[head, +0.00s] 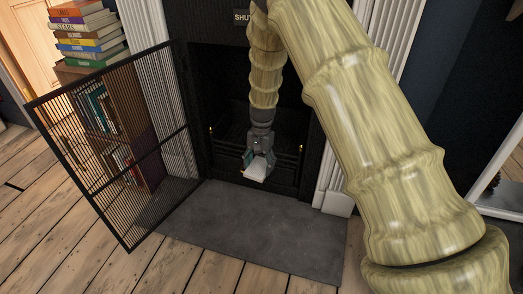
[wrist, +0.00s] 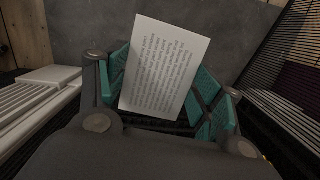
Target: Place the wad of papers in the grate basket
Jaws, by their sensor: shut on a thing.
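The wad of papers (wrist: 165,68) is a white block with printed text, held between the teal finger pads of my gripper (wrist: 168,88) in the wrist view. In the head view the wad (head: 255,172) shows below my gripper (head: 259,160), in front of the fireplace opening. The grate basket (head: 285,160) is a dark barred basket low in the fireplace with small brass-coloured knobs. My gripper is at the front of the basket and hides part of it. I cannot tell whether the wad touches the basket.
A black mesh fire screen (head: 120,140) stands open at the left. Behind it is a small bookcase (head: 150,170) with books, and a book stack (head: 90,35) rises above. A grey stone hearth (head: 260,228) lies bare in front. White fluted trim (head: 335,190) borders the fireplace's right.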

